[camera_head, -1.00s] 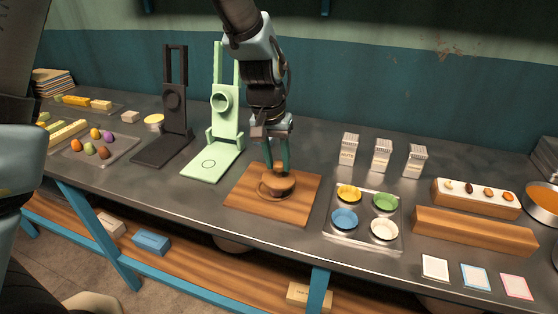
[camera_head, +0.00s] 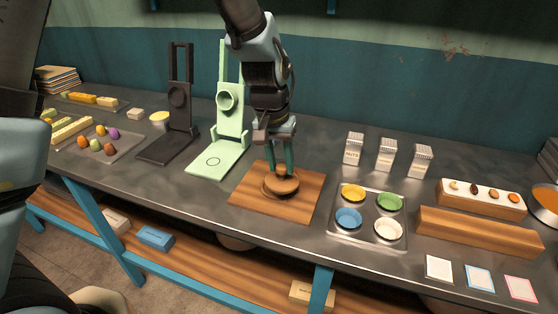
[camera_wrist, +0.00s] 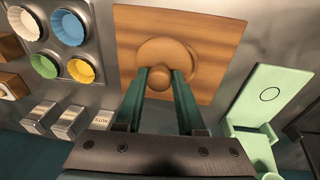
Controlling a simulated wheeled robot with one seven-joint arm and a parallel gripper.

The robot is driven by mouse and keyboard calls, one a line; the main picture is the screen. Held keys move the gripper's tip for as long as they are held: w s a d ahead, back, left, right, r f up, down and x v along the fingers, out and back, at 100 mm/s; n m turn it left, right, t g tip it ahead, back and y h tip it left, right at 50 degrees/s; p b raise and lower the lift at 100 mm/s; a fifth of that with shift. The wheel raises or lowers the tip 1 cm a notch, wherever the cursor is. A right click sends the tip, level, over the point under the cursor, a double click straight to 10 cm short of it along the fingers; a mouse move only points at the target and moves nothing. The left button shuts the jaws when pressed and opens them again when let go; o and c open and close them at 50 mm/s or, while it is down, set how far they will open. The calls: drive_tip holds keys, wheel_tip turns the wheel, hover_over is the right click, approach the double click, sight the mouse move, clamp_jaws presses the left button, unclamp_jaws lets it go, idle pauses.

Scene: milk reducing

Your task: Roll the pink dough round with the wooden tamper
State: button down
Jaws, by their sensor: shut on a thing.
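The wooden tamper (camera_head: 284,187) is a brown disc with a knob, over the middle of the wooden board (camera_head: 243,197). My gripper (camera_head: 281,171) points down and is shut on the tamper's knob. In the wrist view, the knob (camera_wrist: 160,80) lies between my two green fingertips (camera_wrist: 160,71), with the round disc (camera_wrist: 168,47) beyond it. A thin round rim shows around the tamper's base in the head view. No pink dough can be made out; the tamper covers the middle of the board, and I cannot tell what lies under it.
A light green press stand (camera_head: 229,120) and a dark one (camera_head: 180,105) stand left of the board. A metal tray (camera_head: 368,216) with coloured cups is close on the right. Three labelled cartons (camera_head: 387,155) stand behind that tray.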

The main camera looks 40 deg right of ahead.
drive_tip(key=shift+d, duration=0.45)
drive_tip(key=shift+w+d, duration=0.15)
drive_tip(key=shift+w, duration=0.1)
drive_tip(key=shift+w+a+p, duration=0.25)
drive_tip(key=shift+w+p, duration=0.05)
drive_tip(key=shift+w, duration=0.05)
drive_tip(key=shift+a+f, duration=0.1)
drive_tip(key=shift+a, duration=0.05)
drive_tip(key=shift+a, duration=0.15)
drive_tip(key=shift+s+a, duration=0.1)
drive_tip(key=shift+s, duration=0.1)
drive_tip(key=shift+s+a, duration=0.1)
drive_tip(key=shift+s, duration=0.3)
